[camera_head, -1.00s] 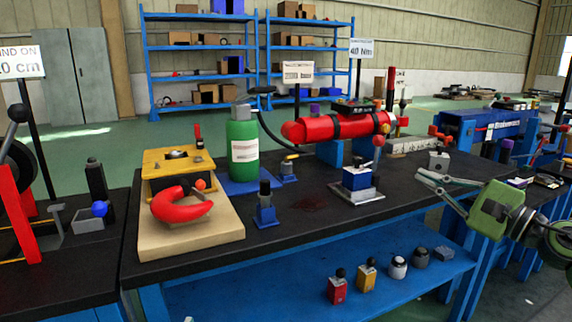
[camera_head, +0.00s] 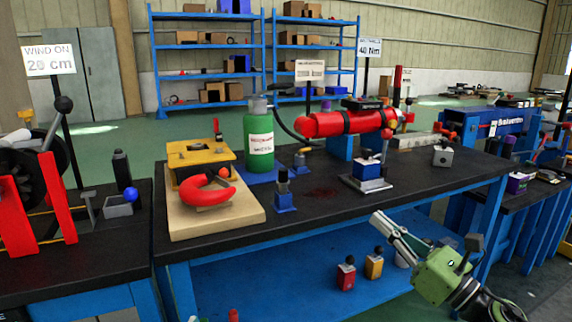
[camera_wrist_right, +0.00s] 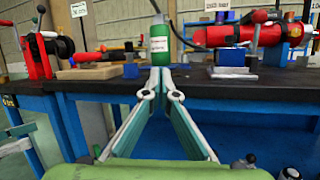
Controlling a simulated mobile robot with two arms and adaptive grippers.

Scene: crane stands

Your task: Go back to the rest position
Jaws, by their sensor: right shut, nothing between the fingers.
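My right gripper (camera_head: 380,220) shows in the head view at the lower right, in front of the workbench's front edge. Its green body is below and its grey fingers point up and left. In the right wrist view the fingers (camera_wrist_right: 160,76) meet at the tips, with nothing held. They point toward the bench, and the green bottle (camera_wrist_right: 159,45) stands behind them. My left gripper is not in view.
The black-topped workbench (camera_head: 320,207) carries the green bottle (camera_head: 258,140), a red cylinder (camera_head: 345,122) and a red horseshoe piece (camera_head: 208,193) on a wooden board. Small blocks (camera_head: 345,275) stand on the blue lower shelf.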

